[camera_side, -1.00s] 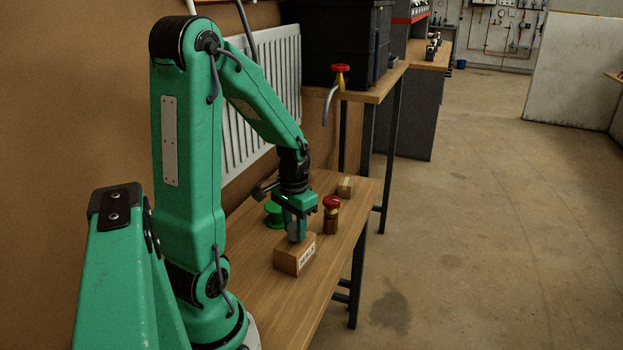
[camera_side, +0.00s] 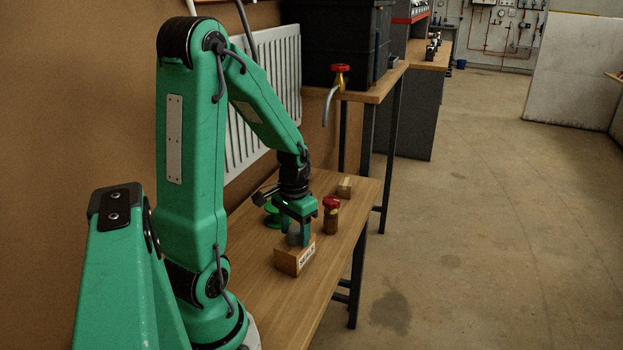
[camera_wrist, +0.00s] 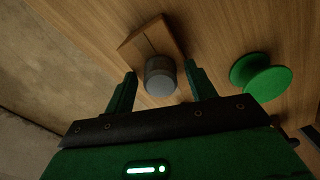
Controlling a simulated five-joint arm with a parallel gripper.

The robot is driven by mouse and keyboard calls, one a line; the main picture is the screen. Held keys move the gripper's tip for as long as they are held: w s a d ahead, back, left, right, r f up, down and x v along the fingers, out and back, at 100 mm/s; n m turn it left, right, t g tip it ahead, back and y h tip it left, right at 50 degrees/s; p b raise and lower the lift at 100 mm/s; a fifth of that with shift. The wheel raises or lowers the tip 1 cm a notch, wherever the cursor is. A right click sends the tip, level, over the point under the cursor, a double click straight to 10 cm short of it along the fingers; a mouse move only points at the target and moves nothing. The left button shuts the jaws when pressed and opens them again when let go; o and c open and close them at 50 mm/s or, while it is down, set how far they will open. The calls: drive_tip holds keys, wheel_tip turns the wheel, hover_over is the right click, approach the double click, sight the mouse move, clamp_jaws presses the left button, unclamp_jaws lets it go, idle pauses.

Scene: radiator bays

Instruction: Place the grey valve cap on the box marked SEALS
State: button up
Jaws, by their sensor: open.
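The grey valve cap (camera_wrist: 160,77) shows between the spread fingers of my gripper (camera_wrist: 160,88) in the wrist view, with gaps on both sides. The cap appears to rest on the wooden box marked SEALS (camera_side: 294,258), which also shows in the wrist view (camera_wrist: 153,38). In the side view my gripper (camera_side: 296,232) is low over the box, its open fingers on either side of the cap. The cap is partly hidden there by the fingers.
A green spool-shaped piece (camera_wrist: 260,76) is close by on the other side. A white radiator (camera_side: 272,95) hangs on the wall behind.

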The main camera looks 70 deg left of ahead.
sight(295, 230)
drive_tip(key=shift+r, duration=0.15)
wheel_tip(295, 230, up, 12)
idle(0.7)
drive_tip(key=shift+d, duration=0.1)
idle(0.4)
drive_tip(key=d+r+m+t, duration=0.2)
drive_tip(key=d, duration=0.7)
drive_tip(key=s+d+r+m+t, duration=0.1)
drive_tip(key=d+r+m+t, duration=0.1)
drive_tip(key=d, duration=0.7)
drive_tip(key=shift+d+r+t, duration=0.3)
drive_tip(key=shift+r+t, duration=0.25)
drive_tip(key=shift+t, duration=0.25)
